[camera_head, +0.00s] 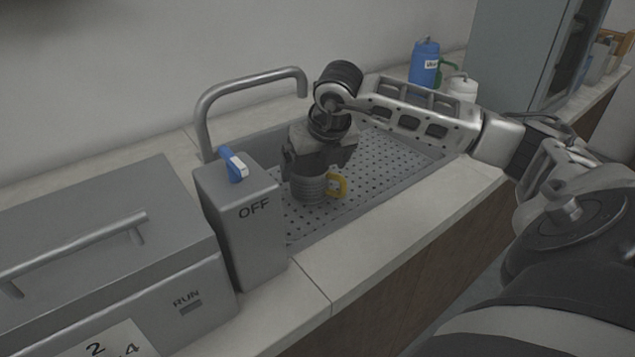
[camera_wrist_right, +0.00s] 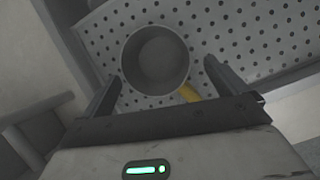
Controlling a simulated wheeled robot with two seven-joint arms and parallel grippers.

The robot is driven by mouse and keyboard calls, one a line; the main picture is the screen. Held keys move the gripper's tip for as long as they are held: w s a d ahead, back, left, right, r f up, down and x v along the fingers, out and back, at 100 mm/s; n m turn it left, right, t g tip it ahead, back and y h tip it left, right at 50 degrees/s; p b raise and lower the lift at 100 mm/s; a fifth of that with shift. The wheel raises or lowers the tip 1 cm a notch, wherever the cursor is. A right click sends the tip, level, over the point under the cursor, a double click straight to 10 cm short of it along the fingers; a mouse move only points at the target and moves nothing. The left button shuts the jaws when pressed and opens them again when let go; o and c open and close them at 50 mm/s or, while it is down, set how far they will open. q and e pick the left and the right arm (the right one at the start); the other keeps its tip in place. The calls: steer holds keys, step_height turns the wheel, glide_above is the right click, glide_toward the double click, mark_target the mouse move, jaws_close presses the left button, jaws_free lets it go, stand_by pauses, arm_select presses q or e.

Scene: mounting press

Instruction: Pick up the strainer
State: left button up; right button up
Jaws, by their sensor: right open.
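The strainer (camera_head: 309,190) is a grey round cup with a yellow handle, standing in the perforated sink basin in the head view. In the right wrist view the strainer (camera_wrist_right: 156,62) shows from above as a round, empty-looking cup, its yellow part at its lower right. My right gripper (camera_head: 312,172) is directly over it, pointing down. In the right wrist view my right gripper (camera_wrist_right: 165,85) is open, with one finger on each side of the cup and gaps visible. The gripper hides the strainer's top in the head view. My left gripper is not in view.
A grey box with a blue switch lever (camera_head: 232,162) marked OFF stands left of the basin, beside a grey machine (camera_head: 95,235) marked RUN. A curved faucet (camera_head: 250,84) rises behind the basin (camera_head: 385,165). A blue bottle (camera_head: 424,62) and a white container (camera_head: 461,88) stand at the back right.

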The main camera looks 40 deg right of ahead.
mark_target(310, 175)
steer(key=x, duration=0.4)
steer(key=shift+w+a+f, duration=0.1)
steer(key=shift+a, duration=0.05)
steer(key=c, duration=1.1)
steer(key=shift+c, duration=0.5)
